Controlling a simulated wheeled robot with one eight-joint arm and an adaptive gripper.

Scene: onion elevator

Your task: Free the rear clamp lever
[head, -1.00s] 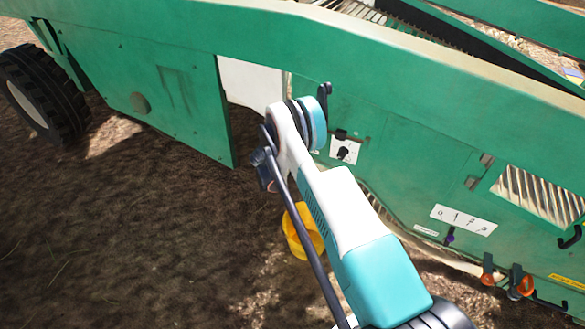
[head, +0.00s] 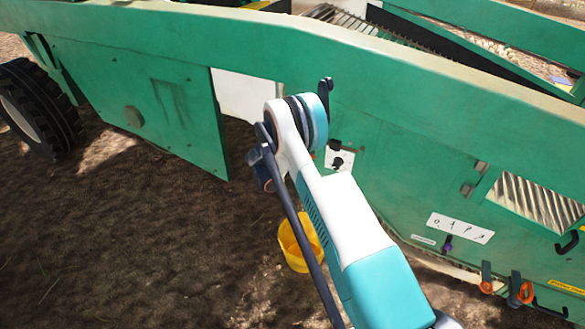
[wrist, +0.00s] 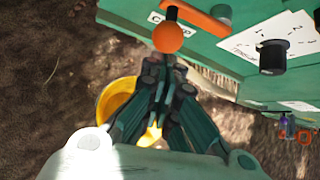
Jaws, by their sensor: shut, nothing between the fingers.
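In the wrist view, an orange ball knob (wrist: 168,37) on a dark stem hangs in front of a white label (wrist: 187,21) that is partly covered. An orange bar (wrist: 200,18) runs beside it on the green panel. My gripper (wrist: 163,68) is shut and empty, with its fingertips just below the ball in the picture. I cannot tell whether they touch it. In the head view my arm hides the gripper and this knob. A black upright handle (head: 325,90) shows beyond my wrist there. I cannot tell which part is the rear clamp lever.
A yellow bucket (head: 293,252) stands on the soil below the green machine (head: 420,150). A black knob on a white plate (head: 338,158) sits on its side panel. Orange-marked levers (head: 487,277) are at lower right. Bare soil (head: 130,250) lies open at left.

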